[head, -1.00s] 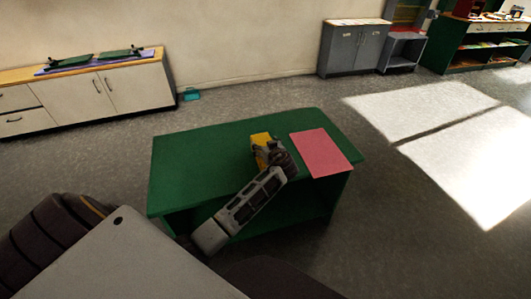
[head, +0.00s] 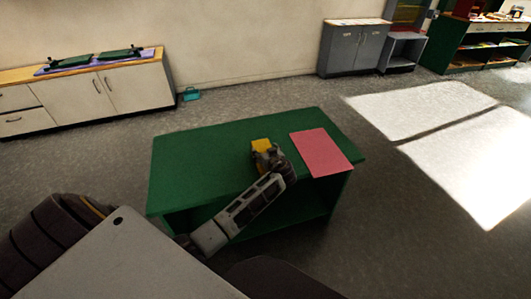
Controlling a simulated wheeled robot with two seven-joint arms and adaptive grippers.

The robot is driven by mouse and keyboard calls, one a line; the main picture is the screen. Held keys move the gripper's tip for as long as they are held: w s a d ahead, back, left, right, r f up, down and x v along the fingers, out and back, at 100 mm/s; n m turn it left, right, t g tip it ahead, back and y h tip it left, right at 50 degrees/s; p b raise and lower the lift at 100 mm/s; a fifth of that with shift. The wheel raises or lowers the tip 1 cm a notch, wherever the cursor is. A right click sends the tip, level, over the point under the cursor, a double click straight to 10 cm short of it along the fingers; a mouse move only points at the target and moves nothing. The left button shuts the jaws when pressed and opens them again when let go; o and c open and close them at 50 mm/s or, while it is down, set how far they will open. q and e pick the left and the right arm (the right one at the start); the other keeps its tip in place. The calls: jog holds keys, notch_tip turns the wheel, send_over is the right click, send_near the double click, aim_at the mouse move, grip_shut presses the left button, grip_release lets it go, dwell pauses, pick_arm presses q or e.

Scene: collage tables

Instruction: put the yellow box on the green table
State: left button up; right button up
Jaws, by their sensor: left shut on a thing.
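The green table (head: 200,160) stands in the middle of the head view, with an open shelf space below its top. The yellow box (head: 261,144) is over the table top, just left of the pink sheet. My left gripper (head: 265,153) is shut on the yellow box and hides its near side. I cannot tell whether the box touches the table top. My right gripper is not in view.
A pink sheet (head: 321,153) lies on the right part of the table top. The left part of the top is bare. A white cabinet (head: 135,88) and a grey cabinet (head: 352,50) stand by the wall. A small teal object (head: 191,94) is on the floor.

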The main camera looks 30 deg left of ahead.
pick_arm(q)
jog(key=o, duration=1.4)
jog(key=shift+c, duration=0.2)
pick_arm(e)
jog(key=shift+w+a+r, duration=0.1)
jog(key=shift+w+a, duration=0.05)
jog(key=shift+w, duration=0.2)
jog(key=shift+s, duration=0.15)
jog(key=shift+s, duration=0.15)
